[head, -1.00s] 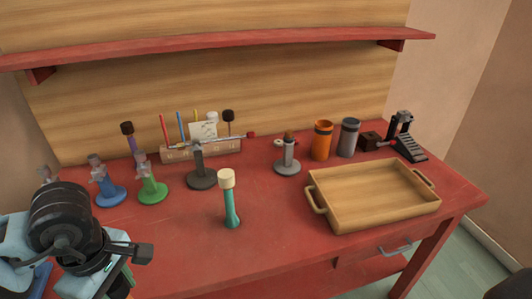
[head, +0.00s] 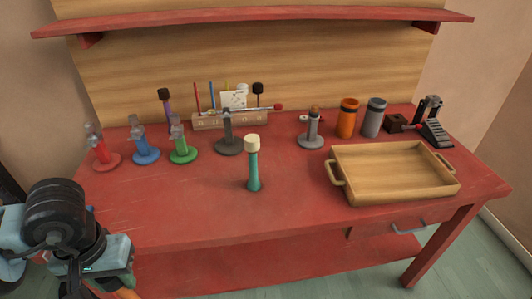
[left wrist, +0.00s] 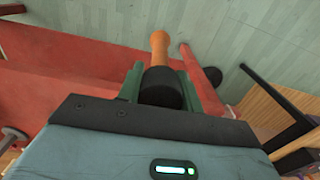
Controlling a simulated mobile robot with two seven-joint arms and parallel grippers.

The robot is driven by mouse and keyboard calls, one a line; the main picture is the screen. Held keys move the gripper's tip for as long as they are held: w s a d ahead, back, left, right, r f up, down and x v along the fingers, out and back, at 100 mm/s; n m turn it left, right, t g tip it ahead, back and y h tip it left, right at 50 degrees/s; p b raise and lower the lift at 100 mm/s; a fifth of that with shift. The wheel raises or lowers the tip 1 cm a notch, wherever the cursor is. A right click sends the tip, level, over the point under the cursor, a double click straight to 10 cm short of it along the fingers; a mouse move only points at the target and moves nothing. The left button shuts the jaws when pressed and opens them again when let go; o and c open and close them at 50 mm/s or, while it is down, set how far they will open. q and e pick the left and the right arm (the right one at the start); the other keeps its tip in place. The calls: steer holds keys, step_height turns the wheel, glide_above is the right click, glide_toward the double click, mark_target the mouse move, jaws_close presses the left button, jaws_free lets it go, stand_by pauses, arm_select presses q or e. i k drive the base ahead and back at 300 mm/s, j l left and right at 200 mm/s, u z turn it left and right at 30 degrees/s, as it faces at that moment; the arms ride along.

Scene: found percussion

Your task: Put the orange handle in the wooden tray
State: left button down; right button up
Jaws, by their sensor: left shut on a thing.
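My left gripper (head: 118,283) is at the lower left of the head view, in front of the bench's front edge and pointing down. In the left wrist view my left gripper (left wrist: 162,88) is shut on the black head of the orange handle (left wrist: 159,48), which extends away from the fingers. Only a bit of the orange handle (head: 128,293) shows at the bottom of the head view. The wooden tray (head: 395,170) is empty on the right side of the bench, well apart from the gripper. My right gripper is not in view.
A teal mallet-like thing with a cream top (head: 253,165) stands upright mid-bench. Red, blue and green stands (head: 183,152), a holder block (head: 215,121), an orange cup (head: 347,120) and a grey cup (head: 373,120) line the back. The front left of the bench top is clear.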

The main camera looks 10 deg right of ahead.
mark_target(370, 175)
steer(key=j+z, duration=0.15)
steer(key=z, duration=1.65)
steer(key=i+j, duration=0.05)
steer(key=j, duration=0.05)
